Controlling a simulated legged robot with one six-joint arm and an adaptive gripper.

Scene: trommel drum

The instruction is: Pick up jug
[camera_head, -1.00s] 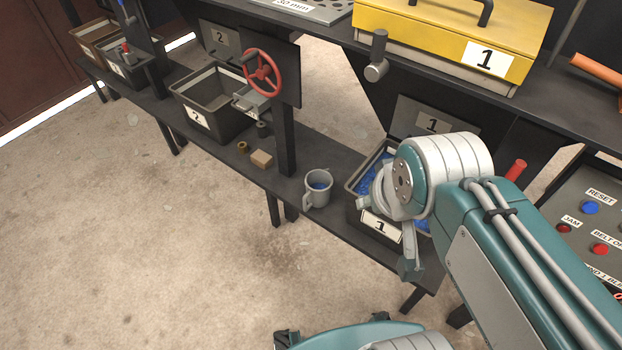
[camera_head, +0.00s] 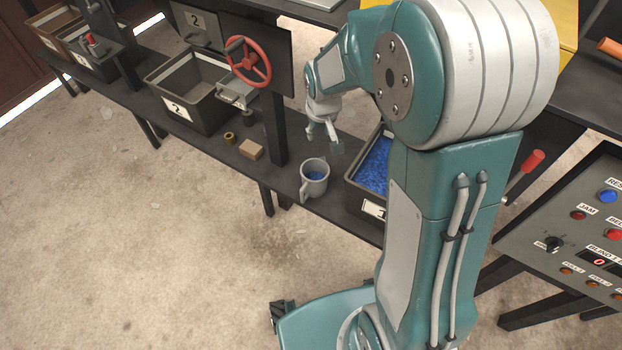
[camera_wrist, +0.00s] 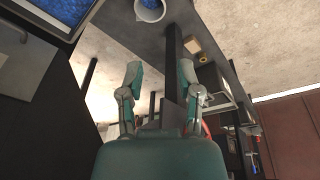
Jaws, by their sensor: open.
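The jug (camera_head: 314,178) is a grey cup with a handle on its lower left side and blue material inside. It stands upright on the dark lower shelf. Part of the jug also shows at the top edge of the wrist view (camera_wrist: 150,11). My gripper (camera_head: 322,140) is above and behind the jug in the head view, pointing down and apart from it. In the wrist view the two fingers (camera_wrist: 160,82) are spread wide with nothing held between them.
Bin 1 (camera_head: 352,193), holding blue pieces, stands just right of the jug. A dark post (camera_head: 273,125) rises left of my gripper. A wooden block (camera_head: 251,149), small rings, bin 2 (camera_head: 158,90) and a red handwheel (camera_head: 248,62) are further left. The control panel (camera_head: 560,225) is at right.

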